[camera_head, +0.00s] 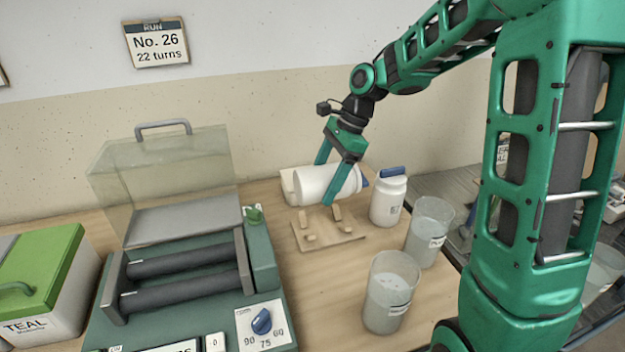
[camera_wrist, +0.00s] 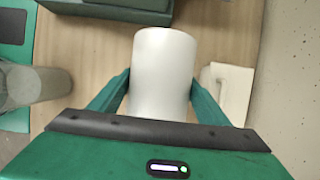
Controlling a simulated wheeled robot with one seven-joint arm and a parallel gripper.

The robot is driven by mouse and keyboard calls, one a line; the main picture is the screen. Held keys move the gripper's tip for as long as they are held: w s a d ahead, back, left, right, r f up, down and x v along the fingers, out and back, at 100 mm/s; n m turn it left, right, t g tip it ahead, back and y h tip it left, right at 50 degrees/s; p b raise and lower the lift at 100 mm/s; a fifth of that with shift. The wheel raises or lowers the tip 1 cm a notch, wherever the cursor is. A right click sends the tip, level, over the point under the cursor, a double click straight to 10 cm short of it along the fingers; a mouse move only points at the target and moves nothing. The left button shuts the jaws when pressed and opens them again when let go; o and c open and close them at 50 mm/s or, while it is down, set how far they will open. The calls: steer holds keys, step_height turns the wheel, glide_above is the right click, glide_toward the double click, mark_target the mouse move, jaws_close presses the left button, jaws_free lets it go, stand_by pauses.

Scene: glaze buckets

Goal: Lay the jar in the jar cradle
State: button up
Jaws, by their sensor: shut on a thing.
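My gripper (camera_head: 340,176) is shut on a white jar (camera_head: 312,185), which lies on its side between the fingers. In the wrist view the jar (camera_wrist: 163,72) sits between both green fingers (camera_wrist: 160,95). The jar's blue lid end shows partly behind the right finger in the head view. The jar cradle (camera_head: 345,235), a pale wooden board with small upright pegs, lies on the table just below the jar. The jar appears to be above the pegs; I cannot tell whether it touches them. The cradle is hidden in the wrist view.
A second white jar with a blue lid (camera_head: 389,202) stands right of the cradle. Two clear buckets (camera_head: 388,300) (camera_head: 428,235) stand in front and to the right. A green roller machine (camera_head: 262,250) with a raised clear cover (camera_head: 165,180) is at left. A teal-labelled box (camera_head: 40,300) stands far left.

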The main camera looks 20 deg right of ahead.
steer(key=shift+f, duration=4.65)
steer(key=o, duration=1.5)
